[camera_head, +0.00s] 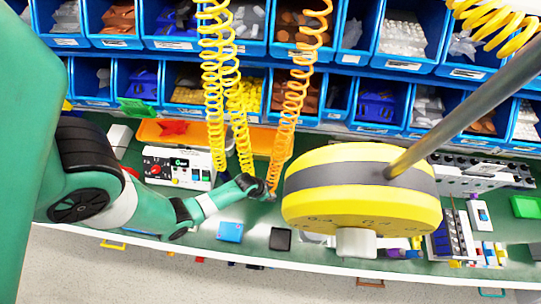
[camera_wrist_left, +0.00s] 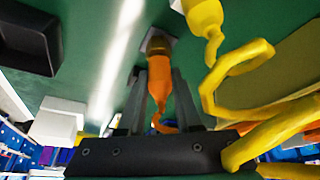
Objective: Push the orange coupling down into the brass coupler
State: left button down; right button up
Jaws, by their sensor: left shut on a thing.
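The orange coupling (camera_wrist_left: 157,85) sits between the two fingers of my left gripper (camera_wrist_left: 159,76) in the left wrist view, and the gripper is shut on it. Its tip meets the brass coupler (camera_wrist_left: 157,46), which is mounted on a pale block. I cannot tell how deep the coupling sits in it. In the head view my left gripper (camera_head: 268,190) is low over the green bench, at the lower end of the orange coiled hose (camera_head: 289,100). The coupling and coupler are too small or hidden there. My right gripper is not in view.
Yellow coiled hoses (camera_head: 213,90) hang just left of the orange one, and a yellow fitting (camera_wrist_left: 203,14) is close by in the wrist view. A large yellow-grey drum (camera_head: 360,190) blocks the view at right. A switch box (camera_head: 178,168) stands behind my left arm.

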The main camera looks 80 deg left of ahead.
pick_arm(q)
jog(key=shift+f, duration=0.4)
dwell(0.3)
jog(key=c, duration=0.5)
grip_release()
jog(key=p+v, duration=0.6)
jog(key=v, duration=0.5)
jog(key=shift+s+r+p, duration=0.2)
jog(key=shift+r+p, duration=0.1)
jog(key=shift+p, duration=0.1)
